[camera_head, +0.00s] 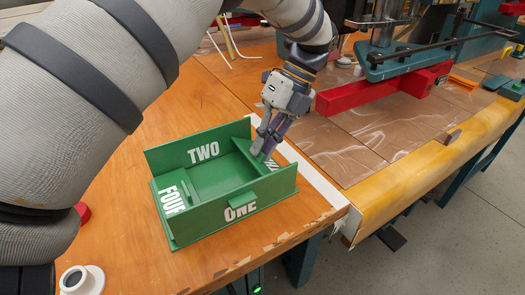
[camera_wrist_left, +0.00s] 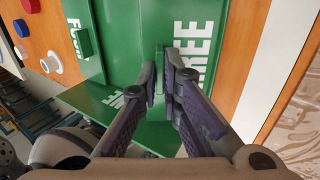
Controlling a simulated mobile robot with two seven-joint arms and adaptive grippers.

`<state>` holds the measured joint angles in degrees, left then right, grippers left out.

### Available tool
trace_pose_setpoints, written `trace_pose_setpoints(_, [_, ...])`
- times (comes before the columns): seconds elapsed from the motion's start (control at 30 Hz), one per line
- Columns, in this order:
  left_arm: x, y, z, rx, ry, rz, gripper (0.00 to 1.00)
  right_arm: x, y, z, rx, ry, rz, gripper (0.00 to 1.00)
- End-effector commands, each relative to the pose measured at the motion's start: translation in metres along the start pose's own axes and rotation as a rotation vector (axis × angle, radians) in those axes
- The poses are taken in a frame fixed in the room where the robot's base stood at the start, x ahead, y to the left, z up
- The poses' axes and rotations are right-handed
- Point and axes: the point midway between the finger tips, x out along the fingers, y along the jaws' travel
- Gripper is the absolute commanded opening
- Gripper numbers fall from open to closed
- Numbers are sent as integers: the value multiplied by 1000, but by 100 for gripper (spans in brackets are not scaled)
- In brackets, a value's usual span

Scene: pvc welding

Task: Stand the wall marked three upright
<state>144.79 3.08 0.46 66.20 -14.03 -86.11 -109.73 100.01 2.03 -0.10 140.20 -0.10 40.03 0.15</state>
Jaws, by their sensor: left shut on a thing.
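The green wall marked three (camera_wrist_left: 192,25) lies tilted at the right end of the green box, its lettering partly hidden by my fingers. In the head view only a bit of that lettering (camera_head: 272,164) shows. My left gripper (camera_head: 263,151) is at this wall, its fingertips (camera_wrist_left: 162,78) shut on it, apparently at its small handle, which the fingers mostly hide. The walls marked two (camera_head: 203,153) and one (camera_head: 225,217) stand upright at the back and front. The wall marked four (camera_head: 172,200) is at the left end, leaning or lying low. My right gripper is not in view.
The box sits on a wooden table near a white strip (camera_head: 327,187) and the table's right edge. A white flanged part (camera_head: 82,279) and a red part (camera_head: 82,212) lie to its left. A red beam (camera_head: 375,92) and a teal machine stand at the back right.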

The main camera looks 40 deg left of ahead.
Motion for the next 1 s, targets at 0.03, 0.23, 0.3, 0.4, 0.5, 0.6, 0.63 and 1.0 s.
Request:
trace_pose_setpoints(0.03, [4,-5,0,2,1,25,0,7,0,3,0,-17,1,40])
trace_pose_setpoints(0.23, [-1,-6,0,2,2,84,0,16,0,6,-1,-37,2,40])
trace_pose_setpoints(0.3, [-2,-6,-1,2,3,95,0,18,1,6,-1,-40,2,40])
trace_pose_setpoints(0.4, [-4,-6,-1,2,2,102,0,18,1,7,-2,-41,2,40])
trace_pose_setpoints(0.5, [-4,-5,-1,3,2,105,0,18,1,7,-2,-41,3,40])
trace_pose_setpoints(0.6, [-5,-5,-1,3,2,104,0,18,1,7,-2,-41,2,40])
trace_pose_setpoints(0.63, [-5,-5,-1,3,3,104,0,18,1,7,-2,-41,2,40])
trace_pose_setpoints(1.0, [-5,-5,-1,2,2,103,27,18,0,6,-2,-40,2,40])
